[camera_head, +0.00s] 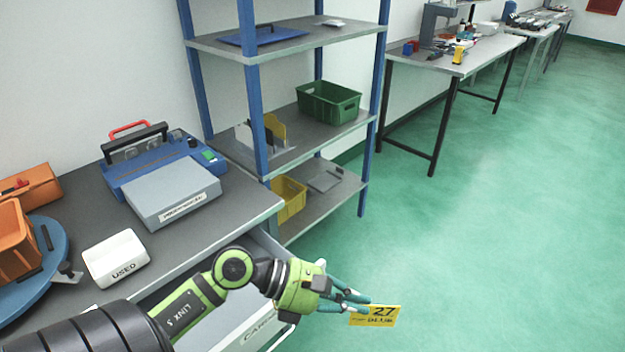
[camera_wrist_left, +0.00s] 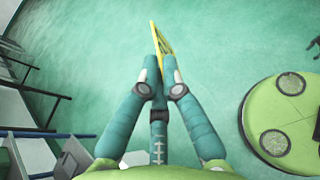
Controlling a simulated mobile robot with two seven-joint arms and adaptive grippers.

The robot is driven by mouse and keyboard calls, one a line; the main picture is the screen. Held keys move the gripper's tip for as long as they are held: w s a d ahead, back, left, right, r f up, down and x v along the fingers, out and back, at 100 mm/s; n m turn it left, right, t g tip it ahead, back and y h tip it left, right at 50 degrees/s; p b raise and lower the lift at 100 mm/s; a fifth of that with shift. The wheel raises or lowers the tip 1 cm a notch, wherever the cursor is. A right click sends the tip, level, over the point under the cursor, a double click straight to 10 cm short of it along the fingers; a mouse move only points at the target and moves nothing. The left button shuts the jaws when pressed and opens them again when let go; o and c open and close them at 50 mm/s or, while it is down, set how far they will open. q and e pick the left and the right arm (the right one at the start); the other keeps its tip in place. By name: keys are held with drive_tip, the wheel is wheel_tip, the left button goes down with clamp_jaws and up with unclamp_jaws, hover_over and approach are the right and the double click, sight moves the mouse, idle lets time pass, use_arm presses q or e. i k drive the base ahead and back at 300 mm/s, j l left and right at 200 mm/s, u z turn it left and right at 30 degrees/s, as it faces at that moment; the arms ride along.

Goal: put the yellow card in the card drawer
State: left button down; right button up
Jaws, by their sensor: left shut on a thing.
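The yellow card (camera_head: 376,315), marked 27, is held at the tips of my left gripper (camera_head: 350,302), which is shut on its edge. The card hangs over the green floor, to the right of the drawer. In the left wrist view the card (camera_wrist_left: 161,42) shows nearly edge-on between the fingertips (camera_wrist_left: 162,68). The card drawer (camera_head: 243,328) is below the bench, partly hidden behind my left arm; it appears pulled out, and its front label is partly covered. My right gripper is not in view.
A blue-post shelf (camera_head: 290,160) stands behind. The floor at right is clear.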

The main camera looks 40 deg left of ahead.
sight(217, 322)
drive_tip(key=i+l, duration=0.1)
drive_tip(key=i, duration=0.35)
drive_tip(key=i+l, duration=0.1)
drive_tip(key=i, duration=0.35)
drive_tip(key=i+l+u, duration=0.1)
drive_tip(key=i, duration=0.4)
drive_tip(key=i+u, duration=0.25)
drive_tip(key=u, duration=0.15)
drive_tip(key=i+u, duration=0.2)
drive_tip(key=u, duration=0.2)
drive_tip(key=i+l+u, duration=0.2)
drive_tip(key=u, duration=0.25)
drive_tip(key=i+l+u, duration=0.15)
drive_tip(key=u, duration=0.25)
drive_tip(key=i+l+u, duration=0.1)
drive_tip(key=u, duration=0.3)
drive_tip(key=i+l+u, duration=0.15)
drive_tip(key=u, duration=0.3)
drive_tip(key=i+l+u, duration=0.1)
drive_tip(key=u, duration=0.3)
drive_tip(key=l+u, duration=0.25)
drive_tip(key=u, duration=0.2)
drive_tip(key=i+l+u, duration=0.2)
drive_tip(key=l+u, duration=0.2)
drive_tip(key=i+l+u, duration=0.15)
drive_tip(key=l+u, duration=0.15)
drive_tip(key=u, duration=0.15)
drive_tip(key=l+u, duration=0.4)
drive_tip(key=i+l, duration=0.05)
